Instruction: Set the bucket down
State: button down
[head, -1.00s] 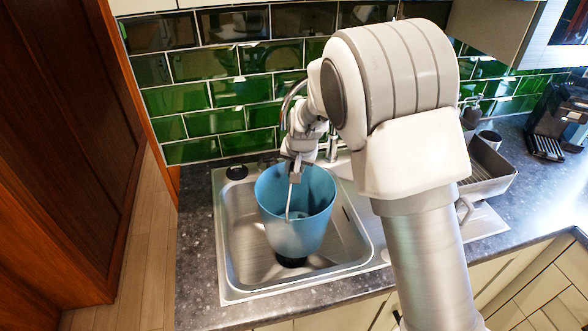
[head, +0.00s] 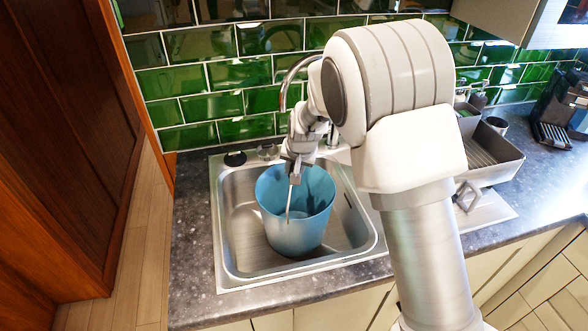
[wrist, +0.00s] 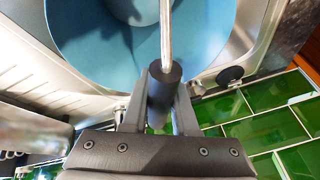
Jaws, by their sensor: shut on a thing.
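The blue bucket (head: 297,222) is upright inside the steel sink basin (head: 237,235) in the head view. Whether its base touches the sink floor cannot be told. My gripper (head: 295,172) is above the bucket's mouth, shut on its wire handle. In the wrist view my gripper (wrist: 160,105) closes around the handle's dark cylindrical grip (wrist: 164,84), with the metal handle rod (wrist: 166,35) running on over the bucket (wrist: 85,35). The drain is hidden in the head view.
A grey dish rack (head: 490,160) stands right of the sink, with a coffee machine (head: 565,110) further right. The curved tap (head: 284,85) rises behind the bucket, before the green tiled wall (head: 180,85). Dark worktop (head: 195,260) lies left of the sink.

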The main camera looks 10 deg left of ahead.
jog(key=shift+f, duration=0.2)
jog(key=c, duration=0.6)
grip_release()
jog(key=shift+f, duration=0.1)
jog(key=shift+c, duration=0.2)
jog(key=c, duration=0.4)
jog(key=shift+o, duration=0.2)
jog(key=shift+p+v, duration=1)
jog(key=shift+v, duration=1.55)
